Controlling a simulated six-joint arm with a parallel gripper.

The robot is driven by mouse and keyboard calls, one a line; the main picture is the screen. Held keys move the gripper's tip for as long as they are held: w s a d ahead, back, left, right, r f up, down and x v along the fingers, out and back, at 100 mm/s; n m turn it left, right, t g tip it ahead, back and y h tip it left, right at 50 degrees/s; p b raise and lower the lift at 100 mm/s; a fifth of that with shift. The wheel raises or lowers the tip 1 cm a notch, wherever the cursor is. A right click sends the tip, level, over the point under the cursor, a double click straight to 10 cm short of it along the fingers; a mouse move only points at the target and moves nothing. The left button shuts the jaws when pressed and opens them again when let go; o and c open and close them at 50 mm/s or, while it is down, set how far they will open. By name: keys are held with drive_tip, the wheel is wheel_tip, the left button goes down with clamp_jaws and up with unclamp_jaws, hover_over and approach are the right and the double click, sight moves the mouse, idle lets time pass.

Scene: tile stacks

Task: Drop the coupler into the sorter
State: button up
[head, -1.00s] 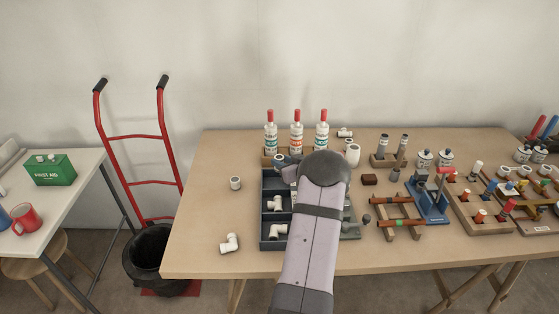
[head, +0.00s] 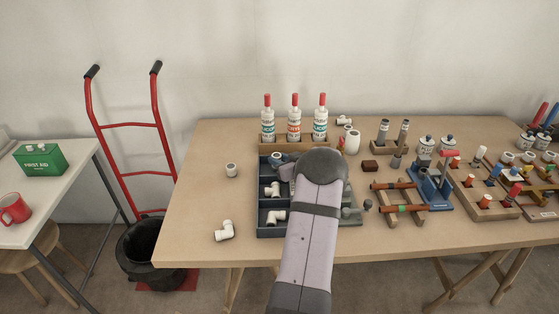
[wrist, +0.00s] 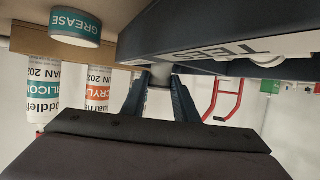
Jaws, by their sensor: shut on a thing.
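The sorter (head: 262,203) is a dark blue open box with compartments on the table; my arm hides its right part. White elbow or tee fittings (head: 272,189) lie in its left compartments. In the wrist view its wall (wrist: 190,40) shows close by, with a "TEES" label. My gripper (head: 280,160) is at the sorter's back left compartment, at or just above rim level; the exact height is unclear. In the wrist view, its two dark blue fingers (wrist: 160,82) are shut on a short pale cylinder, the coupler (wrist: 160,78), mostly hidden between them.
Pipe racks and a blue vise (head: 432,190) crowd the right. The table's left front is mostly clear.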

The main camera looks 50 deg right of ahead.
drive_tip(key=o, duration=1.1)
drive_tip(key=shift+o, duration=0.2)
drive_tip(key=shift+s, duration=0.1)
drive_tip(key=shift+b+v, duration=0.5)
drive_tip(key=shift+v, duration=3.1)
drive_tip(key=shift+r, duration=0.1)
